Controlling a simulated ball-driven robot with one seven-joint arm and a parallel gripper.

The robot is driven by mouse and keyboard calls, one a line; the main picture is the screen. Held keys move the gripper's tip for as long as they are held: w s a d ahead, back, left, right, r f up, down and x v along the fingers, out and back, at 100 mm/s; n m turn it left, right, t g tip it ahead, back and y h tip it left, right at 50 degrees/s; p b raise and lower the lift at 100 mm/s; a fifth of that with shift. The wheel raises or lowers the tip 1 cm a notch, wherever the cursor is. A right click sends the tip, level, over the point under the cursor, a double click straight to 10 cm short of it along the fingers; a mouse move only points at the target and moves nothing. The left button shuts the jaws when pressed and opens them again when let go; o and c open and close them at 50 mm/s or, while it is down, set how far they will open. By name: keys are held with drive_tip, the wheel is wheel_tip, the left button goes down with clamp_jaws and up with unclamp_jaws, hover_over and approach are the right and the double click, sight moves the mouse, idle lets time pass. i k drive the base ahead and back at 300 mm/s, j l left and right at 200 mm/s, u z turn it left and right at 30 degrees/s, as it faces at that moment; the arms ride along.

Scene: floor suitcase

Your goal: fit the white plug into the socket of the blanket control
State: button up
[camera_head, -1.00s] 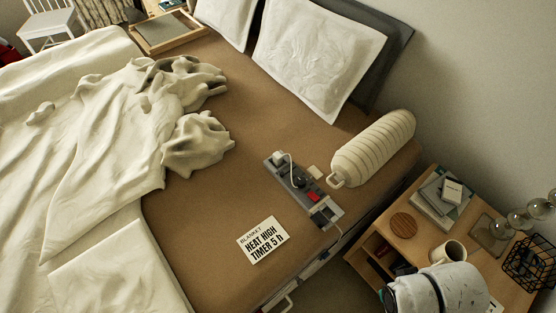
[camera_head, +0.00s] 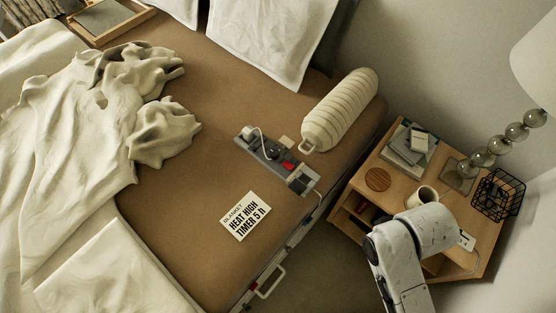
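The blanket control (camera_head: 270,152) is a long grey unit lying on the brown bed sheet near the bed's right edge. It has a red switch (camera_head: 288,164) and dark parts on top. A white piece (camera_head: 250,133) with a looping white cord sits at its upper left end; I cannot tell whether this is the white plug or how it is seated. The socket opening is too small to make out. My white arm (camera_head: 410,250) shows at the lower right, over the bedside table's front. My gripper is not in view.
A printed card (camera_head: 239,216) reads "HEAT HIGH TIMER 5 h". A ribbed cream bolster (camera_head: 340,110) lies beside the control. The bedside table (camera_head: 400,185) carries a mug (camera_head: 423,196), books (camera_head: 408,150), a wire basket (camera_head: 499,193) and a lamp (camera_head: 505,140). Bare sheet lies left of the control.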

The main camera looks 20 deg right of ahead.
sight(306, 175)
drive_tip(key=i+j+u, duration=0.55)
drive_tip(key=i+u, duration=0.2)
drive_tip(key=i, duration=0.05)
